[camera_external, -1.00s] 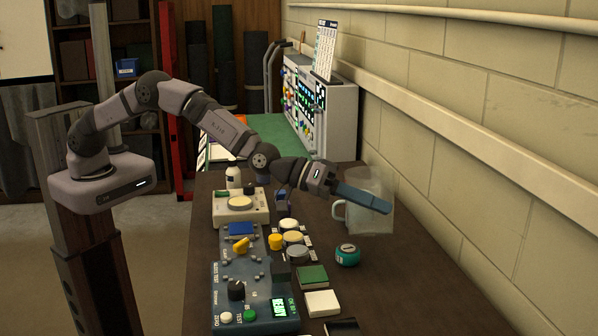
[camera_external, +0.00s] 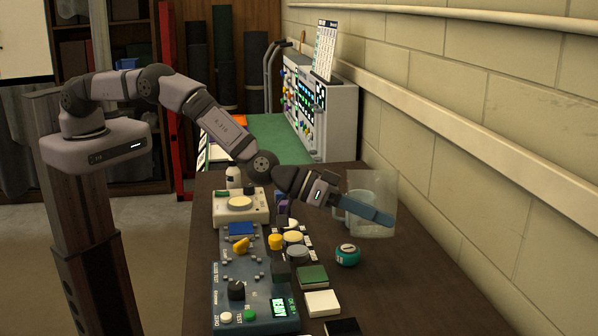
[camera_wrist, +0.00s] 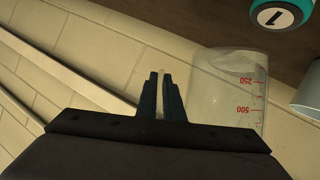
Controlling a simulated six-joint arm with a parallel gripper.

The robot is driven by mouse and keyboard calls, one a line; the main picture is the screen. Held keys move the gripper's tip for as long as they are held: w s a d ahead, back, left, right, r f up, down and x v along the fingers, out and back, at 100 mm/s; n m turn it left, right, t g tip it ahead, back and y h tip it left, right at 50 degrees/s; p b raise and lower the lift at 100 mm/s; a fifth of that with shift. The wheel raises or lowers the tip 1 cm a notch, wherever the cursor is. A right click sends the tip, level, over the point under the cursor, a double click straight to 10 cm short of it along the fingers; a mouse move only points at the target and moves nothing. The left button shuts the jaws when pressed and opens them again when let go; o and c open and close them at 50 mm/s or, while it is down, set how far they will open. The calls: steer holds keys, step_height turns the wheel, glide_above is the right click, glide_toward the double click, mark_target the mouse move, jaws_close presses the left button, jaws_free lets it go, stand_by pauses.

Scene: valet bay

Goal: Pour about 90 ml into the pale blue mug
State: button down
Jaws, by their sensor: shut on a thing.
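A clear measuring jug (camera_external: 385,190) stands out above the dark bench near the wall. In the wrist view the jug (camera_wrist: 228,85) has red 250 and 500 marks; I cannot make out a liquid level. My gripper (camera_external: 384,217) is at the jug, and its blue fingers (camera_wrist: 161,90) are shut on a thin pale part between them, apparently the jug's handle. The pale blue mug (camera_external: 357,206) is on the bench, partly hidden behind the jug and fingers, with its handle to the left. A pale cylinder at the right edge of the wrist view (camera_wrist: 309,96) looks like the mug.
A teal round item (camera_external: 347,255) marked 1 sits in front of the mug. A blue control box (camera_external: 258,310), a cream device (camera_external: 228,212) and several small blocks fill the bench's left side. The block wall (camera_external: 480,180) is close on the right.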

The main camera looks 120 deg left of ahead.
steer(key=shift+w+d+m+p, duration=0.25)
steer(key=shift+m+p, duration=0.15)
steer(key=shift+p, duration=0.15)
steer(key=shift+w+d+f+m+g+y, duration=0.1)
steer(key=shift+d+f+m+g+y, duration=0.1)
steer(key=shift+f+m+g+y, duration=0.15)
steer(key=shift+r+m, duration=0.15)
steer(key=shift+m, duration=0.1)
steer(key=shift+d+r+m+g+y+b, duration=0.1)
steer(key=shift+r+m+g+y+b, duration=0.15)
steer(key=shift+m+y+b, duration=0.35)
